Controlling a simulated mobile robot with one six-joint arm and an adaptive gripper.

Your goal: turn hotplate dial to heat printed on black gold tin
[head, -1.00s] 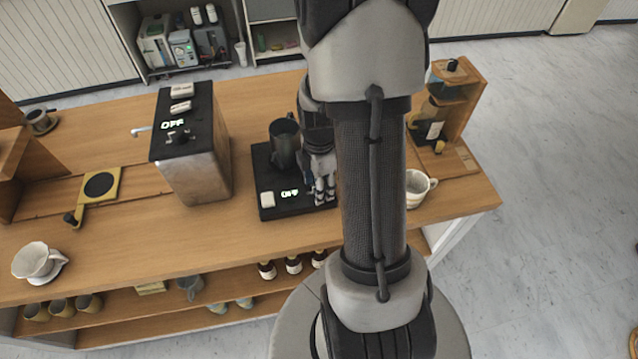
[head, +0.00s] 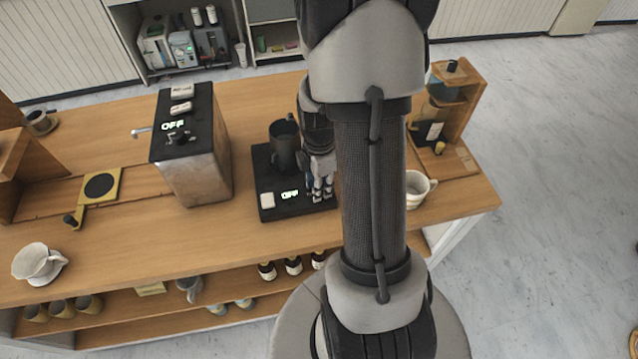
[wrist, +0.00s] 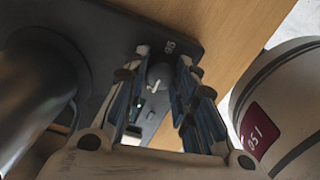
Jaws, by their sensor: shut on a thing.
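The black hotplate (head: 265,178) lies on the wooden counter, with a dark pitcher (head: 284,152) standing on it. Its lit display (head: 290,195) reads OFF. The dial (wrist: 159,76) is a small dark knob with a pale pointer, in the wrist view, with a printed mark that looks like 95 beside it. My gripper (wrist: 163,64) points down at the hotplate's right part and is shut on the dial, one finger on each side. In the head view my gripper (head: 322,190) hides the dial. I cannot make out a black gold tin for sure.
A cream striped mug (head: 418,188) stands close on the right, and a wooden stand (head: 466,105) is behind it. A steel boiler (head: 195,165) with a black top stands left of the hotplate and also shows OFF. The counter front of the hotplate is clear.

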